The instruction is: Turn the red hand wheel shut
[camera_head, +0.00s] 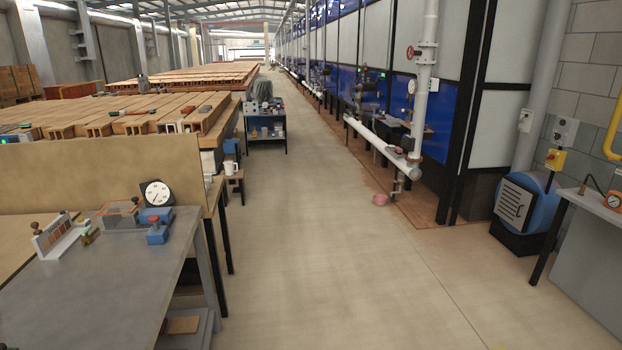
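A small red hand wheel (410,52) sits on the left side of the white vertical pipe (425,75), at the upper right of the head view. It is far off and small, so I cannot tell whether it is open or shut. A dull reddish round part (395,149) lies on top of the low white pipe (372,138); I cannot tell what it is. My gripper is not in view.
A clear concrete aisle (330,260) runs down the middle. A grey workbench (110,265) with a dial gauge stands at left. A blue motor (540,195) and a table stand at right.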

